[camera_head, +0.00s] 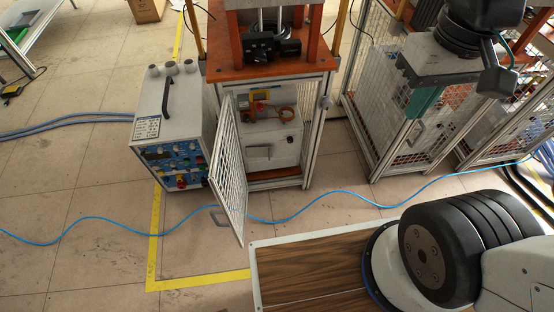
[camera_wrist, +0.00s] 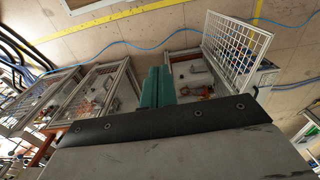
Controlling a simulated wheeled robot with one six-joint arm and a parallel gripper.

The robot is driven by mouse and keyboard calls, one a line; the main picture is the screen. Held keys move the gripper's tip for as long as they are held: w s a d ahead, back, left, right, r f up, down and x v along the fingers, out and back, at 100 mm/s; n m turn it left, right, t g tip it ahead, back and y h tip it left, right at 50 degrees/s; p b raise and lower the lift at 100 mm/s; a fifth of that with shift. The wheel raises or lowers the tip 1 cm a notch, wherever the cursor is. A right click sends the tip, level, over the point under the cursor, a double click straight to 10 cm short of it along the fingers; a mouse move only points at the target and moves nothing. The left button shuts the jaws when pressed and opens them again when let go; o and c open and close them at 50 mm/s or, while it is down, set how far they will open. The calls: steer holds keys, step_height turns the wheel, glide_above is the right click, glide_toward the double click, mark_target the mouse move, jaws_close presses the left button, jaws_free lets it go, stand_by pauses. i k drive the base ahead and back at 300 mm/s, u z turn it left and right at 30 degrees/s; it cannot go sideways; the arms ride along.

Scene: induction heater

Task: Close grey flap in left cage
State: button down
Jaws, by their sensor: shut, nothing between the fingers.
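The left cage (camera_head: 318,130) stands in the middle of the head view, under an orange plate. In the wrist view, the open flap (camera_wrist: 236,48) shows at the upper right beside the cage interior. My gripper (camera_head: 421,106) has teal fingers, shut and empty, right of the left cage in the head view and apart from the flap. The fingers (camera_wrist: 157,80) are together in the wrist view.
A control box (camera_head: 174,120) with a handle and knobs stands left of the cage. Another mesh cage (camera_head: 372,120) is behind my gripper. A blue cable (camera_head: 100,222) crosses the floor past the flap. Yellow tape (camera_head: 153,240) marks the floor; the front left floor is mostly clear.

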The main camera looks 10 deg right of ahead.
mark_target(259, 151)
steer(key=z, duration=1.55)
steer(key=k, duration=0.95)
steer(key=u, duration=1)
steer(key=i, duration=0.5)
